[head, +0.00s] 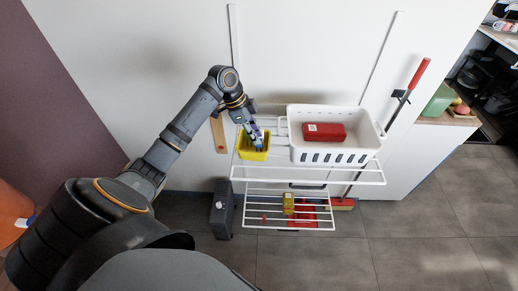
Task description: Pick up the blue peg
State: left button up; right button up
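A small blue shape (258,142), which may be the blue peg, shows at the yellow bin (246,152) on the upper wire shelf. My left gripper (255,134) reaches down from above, with its fingertips at the bin's opening and against or just over the blue shape. The fingers are too small and overlapped here to tell whether they are open or closed on it. The rest of the bin's inside is largely hidden by the gripper. My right gripper is not in view.
A white basket (355,152) holding a red box (324,132) stands right of the bin. The wire shelf (310,175) has a lower rack (265,225) with small items. A red-handled tool (418,74) leans at right. A dark grey case (222,208) stands on the floor.

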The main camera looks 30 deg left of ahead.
pick_arm(q)
jog(key=x, duration=0.2)
jog(key=shift+d+f, duration=0.1)
jog(key=shift+f, duration=0.15)
jog(key=shift+w+d+f, duration=0.1)
jog(key=shift+f, duration=0.15)
jog(key=c, duration=0.4)
grip_shut()
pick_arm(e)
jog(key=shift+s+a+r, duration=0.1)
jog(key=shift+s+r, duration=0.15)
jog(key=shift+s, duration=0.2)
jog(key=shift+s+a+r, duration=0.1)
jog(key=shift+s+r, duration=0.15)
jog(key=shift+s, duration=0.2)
pick_arm(q)
jog(key=shift+p, duration=0.3)
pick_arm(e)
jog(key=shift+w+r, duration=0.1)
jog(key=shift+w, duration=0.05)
